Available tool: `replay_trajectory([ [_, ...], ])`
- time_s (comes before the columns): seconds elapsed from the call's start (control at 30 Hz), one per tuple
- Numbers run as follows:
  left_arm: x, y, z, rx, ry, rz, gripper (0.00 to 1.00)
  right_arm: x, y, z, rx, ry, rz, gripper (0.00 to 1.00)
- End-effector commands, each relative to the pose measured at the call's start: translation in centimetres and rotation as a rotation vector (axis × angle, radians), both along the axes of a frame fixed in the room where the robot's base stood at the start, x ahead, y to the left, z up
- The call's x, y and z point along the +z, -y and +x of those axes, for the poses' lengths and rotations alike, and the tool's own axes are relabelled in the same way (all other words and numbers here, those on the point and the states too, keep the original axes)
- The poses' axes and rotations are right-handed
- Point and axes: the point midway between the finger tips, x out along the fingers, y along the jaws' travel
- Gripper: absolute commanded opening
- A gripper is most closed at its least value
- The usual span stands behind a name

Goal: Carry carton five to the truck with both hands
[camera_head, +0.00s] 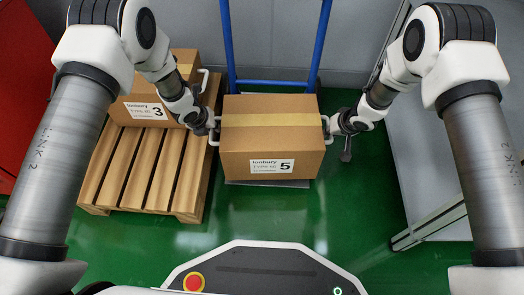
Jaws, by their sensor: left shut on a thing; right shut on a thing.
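Carton five (243,158) is a brown box with tape across its top and a white label with a "5" on its front. It has a white handle on each side. My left gripper (213,133) is shut on its left handle. My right gripper (330,129) is shut on its right handle. The carton is level, in front of the blue hand truck (318,50). A grey plate edge (290,184) shows under the carton; whether the carton rests on it I cannot tell.
A wooden pallet (150,170) stands at the left with carton three (190,62) on its far part. A grey table or frame (430,170) stands at the right. A grey wall (270,40) is behind the truck. Green floor (290,215) is clear in front of the carton.

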Motion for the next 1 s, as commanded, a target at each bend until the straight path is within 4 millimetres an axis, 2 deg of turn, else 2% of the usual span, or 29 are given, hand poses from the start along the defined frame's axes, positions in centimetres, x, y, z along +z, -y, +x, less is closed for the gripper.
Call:
replay_trajectory([
  [0.07, -0.6, 0.0, 0.1, 0.001, 0.003, 0.0, 0.0, -0.6, 0.1, 0.1, -0.002, 0.003, 0.0, 0.0],
  [0.57, -0.7, 0.0, 0.1, 0.001, 0.003, 0.0, 0.0, -0.7, 0.1, 0.1, -0.002, 0.003, 0.0, 0.0],
  [1.0, -3.5, 0.0, 0.1, 0.001, 0.003, 0.0, 0.0, -3.5, 0.1, 0.1, -0.002, 0.003, 0.0, 0.0],
])
